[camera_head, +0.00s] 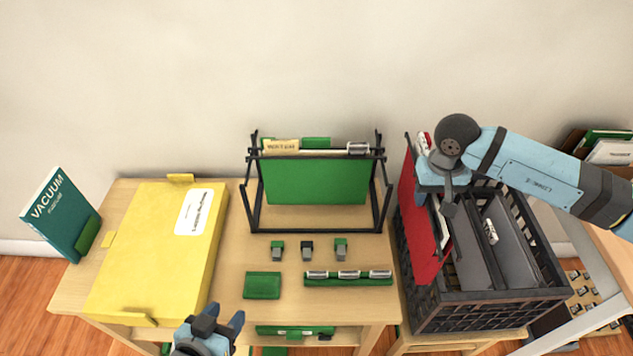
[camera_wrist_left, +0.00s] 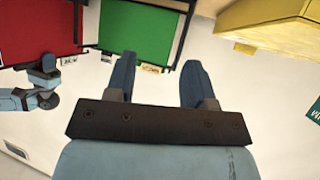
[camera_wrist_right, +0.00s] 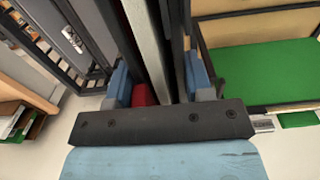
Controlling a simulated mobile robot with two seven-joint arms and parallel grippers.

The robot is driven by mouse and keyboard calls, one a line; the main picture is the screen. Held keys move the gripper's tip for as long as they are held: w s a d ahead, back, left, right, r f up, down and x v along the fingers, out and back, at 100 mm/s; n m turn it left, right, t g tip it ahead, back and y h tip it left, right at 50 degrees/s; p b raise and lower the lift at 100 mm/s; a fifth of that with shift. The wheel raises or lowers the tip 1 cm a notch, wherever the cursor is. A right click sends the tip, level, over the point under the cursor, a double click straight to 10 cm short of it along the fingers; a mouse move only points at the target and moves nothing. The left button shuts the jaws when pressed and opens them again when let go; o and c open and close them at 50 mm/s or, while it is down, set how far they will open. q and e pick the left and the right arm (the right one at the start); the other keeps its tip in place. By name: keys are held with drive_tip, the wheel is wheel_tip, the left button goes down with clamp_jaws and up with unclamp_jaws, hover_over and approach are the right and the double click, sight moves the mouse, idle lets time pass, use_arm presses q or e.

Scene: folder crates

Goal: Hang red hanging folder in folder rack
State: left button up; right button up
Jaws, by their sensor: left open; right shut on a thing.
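The red hanging folder (camera_head: 422,225) hangs at the left side of the black crate (camera_head: 485,312); its red face also shows in the left wrist view (camera_wrist_left: 38,30). My right gripper (camera_head: 440,190) is over the crate's left part and shut on the red folder, of which a small red patch shows between the fingers in the right wrist view (camera_wrist_right: 142,96). The black folder rack (camera_head: 252,195) stands on the table with a green folder (camera_head: 315,182) hanging in it. My left gripper (camera_head: 215,320) is open and empty near the table's front edge, left of the rack.
Grey folders (camera_head: 480,255) stand in the crate. A large yellow box (camera_head: 155,250) covers the table's left part, with a teal book (camera_head: 62,215) beside it. Small green and black clips (camera_head: 307,248), a green pad (camera_head: 262,286) and a green strip (camera_head: 348,280) lie before the rack.

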drive_tip(key=w+f+b, duration=0.1)
drive_tip(key=b, duration=0.2)
drive_tip(key=w+f+b, duration=0.1)
drive_tip(key=w+b, duration=0.1)
drive_tip(key=b, duration=0.1)
drive_tip(key=shift+w+a+f+b, duration=0.1)
drive_tip(key=shift+w+f+b, duration=0.1)
drive_tip(key=shift+b, duration=0.15)
drive_tip(key=shift+r, duration=0.1)
